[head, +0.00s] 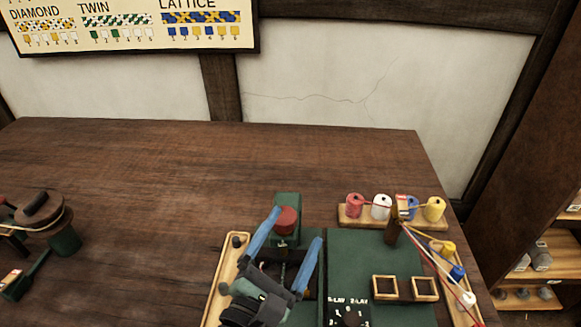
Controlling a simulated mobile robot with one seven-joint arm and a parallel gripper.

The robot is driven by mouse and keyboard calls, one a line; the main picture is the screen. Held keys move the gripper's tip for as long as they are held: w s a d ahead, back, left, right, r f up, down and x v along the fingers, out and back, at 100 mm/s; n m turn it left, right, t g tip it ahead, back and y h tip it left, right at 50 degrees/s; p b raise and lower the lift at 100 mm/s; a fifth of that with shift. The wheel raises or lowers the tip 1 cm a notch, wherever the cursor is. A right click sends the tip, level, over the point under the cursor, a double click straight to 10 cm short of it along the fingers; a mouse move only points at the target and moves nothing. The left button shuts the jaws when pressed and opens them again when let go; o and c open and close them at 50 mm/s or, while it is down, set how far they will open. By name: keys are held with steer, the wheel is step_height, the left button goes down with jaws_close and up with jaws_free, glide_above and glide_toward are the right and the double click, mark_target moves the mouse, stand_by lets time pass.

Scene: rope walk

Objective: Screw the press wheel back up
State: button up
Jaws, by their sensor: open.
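My gripper (297,226) is in the lower middle of the head view, with its two blue fingers apart. A round red piece (287,220) on a green block (288,201) shows between and just beyond the fingers; it may be the press wheel, but I cannot be sure. I cannot tell whether the fingers touch it. The gripper's body and wrist hide much of what lies below, including part of a dark frame.
A wooden tray (218,290) lies left of the gripper. On the right are a green board (375,251) with a dial (349,313), two small wooden frames, and colored spools with cords running to a post (397,232). A reel device (45,216) stands far left. The table's middle left is clear.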

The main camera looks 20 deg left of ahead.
mark_target(288, 209)
steer(key=s+a+f+n+y+p, duration=0.1)
steer(key=s+a+f+n+p, duration=0.15)
steer(key=s+n, duration=0.4)
steer(key=shift+n+g, duration=0.4)
steer(key=shift+n, duration=0.15)
steer(key=w, duration=0.5)
steer(key=w+p, duration=0.1)
steer(key=w, duration=0.4)
steer(key=w+a, duration=0.1)
steer(key=w, duration=0.3)
steer(key=shift+w, duration=0.4)
steer(key=c, duration=1.4)
steer(key=shift+o, duration=0.2)
steer(key=shift+r+y, duration=0.1)
steer(key=shift+y, duration=0.2)
